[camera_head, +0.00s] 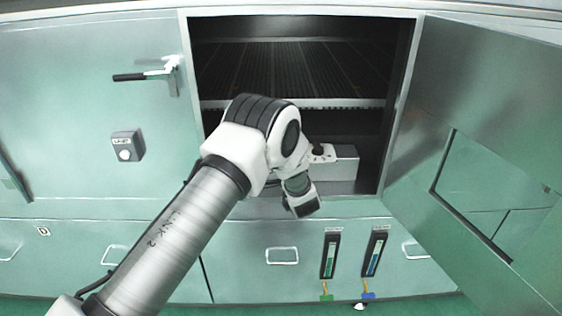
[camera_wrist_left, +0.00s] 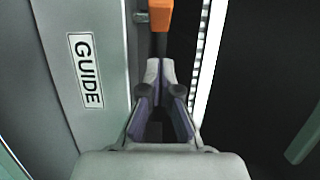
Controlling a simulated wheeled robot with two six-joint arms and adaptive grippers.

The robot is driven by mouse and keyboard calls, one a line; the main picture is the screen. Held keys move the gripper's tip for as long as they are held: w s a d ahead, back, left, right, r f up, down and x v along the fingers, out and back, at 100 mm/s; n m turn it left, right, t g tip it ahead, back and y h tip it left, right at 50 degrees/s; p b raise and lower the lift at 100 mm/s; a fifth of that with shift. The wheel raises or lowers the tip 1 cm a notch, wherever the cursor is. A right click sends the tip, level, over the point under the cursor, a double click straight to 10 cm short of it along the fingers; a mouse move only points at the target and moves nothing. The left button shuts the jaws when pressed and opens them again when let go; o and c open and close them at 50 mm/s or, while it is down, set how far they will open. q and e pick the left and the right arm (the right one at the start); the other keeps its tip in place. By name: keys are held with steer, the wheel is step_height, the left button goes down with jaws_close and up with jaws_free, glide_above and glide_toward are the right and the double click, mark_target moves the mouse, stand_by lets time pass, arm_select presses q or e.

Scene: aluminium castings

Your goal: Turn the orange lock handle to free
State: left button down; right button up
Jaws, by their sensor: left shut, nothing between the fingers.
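The orange lock handle (camera_wrist_left: 160,14) shows at the top edge of the left wrist view, partly cut off by the frame. It hangs from a grey fitting beside a pale panel with a GUIDE label (camera_wrist_left: 86,70). My left gripper (camera_wrist_left: 160,68) is shut and empty, with its fingertips just below the handle in that picture and apart from it. In the head view my left arm reaches into the open cabinet's lower part, and the orange handle does not show there. My right gripper is in neither view.
The cabinet door (camera_head: 480,100) stands wide open on the right. A slatted rack (camera_head: 300,75) fills the upper opening. A grey box (camera_head: 340,165) sits inside beside my wrist. A black-handled latch (camera_head: 145,75) is on the left panel. Drawers (camera_head: 280,256) lie below.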

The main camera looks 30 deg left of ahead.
arm_select(q)
steer(key=v, duration=0.3)
steer(key=shift+s+d, duration=0.25)
steer(key=shift+d, duration=0.05)
steer(key=c, duration=1.4)
jaws_free()
steer(key=shift+s+d, duration=0.2)
steer(key=shift+s, duration=0.05)
steer(key=shift+c, duration=0.2)
steer(key=shift+o, duration=1.2)
steer(key=w+a+r+n+h, duration=0.1)
steer(key=a+h, duration=0.1)
steer(key=a+r+n+h+b, duration=0.1)
steer(key=a+n+h, duration=0.1)
steer(key=a, duration=0.1)
steer(key=w+a+r+n+t+h, duration=0.1)
steer(key=a, duration=0.2)
steer(key=shift+w+a+r+n+h, duration=0.1)
steer(key=shift+w+a+n+h, duration=0.05)
steer(key=shift+w+n+h, duration=0.25)
steer(key=s+a+n+h+b, duration=0.1)
steer(key=s+a+n+h, duration=0.3)
steer(key=h, duration=0.3)
steer(key=x, duration=0.4)
steer(key=d+x, duration=0.1)
steer(key=x, duration=0.2)
steer(key=shift+w+d+r, duration=0.1)
steer(key=shift+r, duration=0.05)
steer(key=shift+c, duration=0.3)
jaws_close()
